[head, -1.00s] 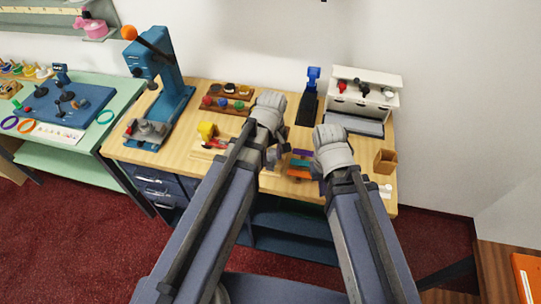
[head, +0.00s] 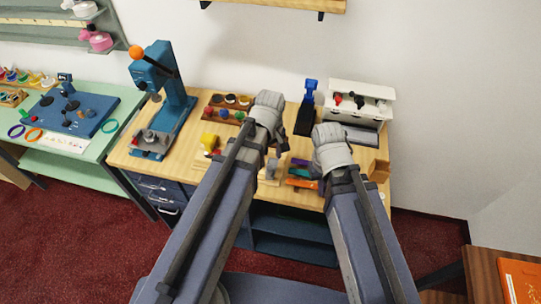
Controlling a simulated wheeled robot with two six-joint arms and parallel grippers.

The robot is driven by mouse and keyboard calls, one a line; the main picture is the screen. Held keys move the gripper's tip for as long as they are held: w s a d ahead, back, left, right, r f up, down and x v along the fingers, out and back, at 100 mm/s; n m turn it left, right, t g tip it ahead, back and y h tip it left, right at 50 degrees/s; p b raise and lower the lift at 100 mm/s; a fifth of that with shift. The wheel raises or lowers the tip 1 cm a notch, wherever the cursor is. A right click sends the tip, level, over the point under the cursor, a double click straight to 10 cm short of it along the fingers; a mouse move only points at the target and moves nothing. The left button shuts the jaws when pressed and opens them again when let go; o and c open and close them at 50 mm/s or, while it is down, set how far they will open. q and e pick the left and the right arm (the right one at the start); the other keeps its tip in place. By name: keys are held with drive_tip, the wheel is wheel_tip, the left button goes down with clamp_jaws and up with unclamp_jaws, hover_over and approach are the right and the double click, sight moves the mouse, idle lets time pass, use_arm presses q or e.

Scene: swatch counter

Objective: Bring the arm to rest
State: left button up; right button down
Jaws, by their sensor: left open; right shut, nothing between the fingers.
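My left gripper (head: 271,150) is over the middle of the wooden counter (head: 185,165). Its fingers are mostly hidden behind its own wrist, and no held object shows. My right gripper (head: 318,172) is over the counter's right part, beside several coloured swatches (head: 300,173) in purple, teal and orange. Its fingertips are largely hidden by the wrist, and no object shows in it. Both arms reach in from the bottom of the head view, roughly side by side with a gap between them.
A blue press with an orange knob (head: 160,100) stands at the counter's left. A rack of coloured pots (head: 222,113), a dark blue stand (head: 307,110), a white drawer unit (head: 358,103) and a small wooden box (head: 378,170) stand around. A green table (head: 75,160) is at left.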

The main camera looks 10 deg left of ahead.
use_arm(q)
drive_tip(key=shift+r+p, duration=0.45)
drive_tip(key=shift+r, duration=0.5)
use_arm(e)
drive_tip(key=shift+r, duration=0.85)
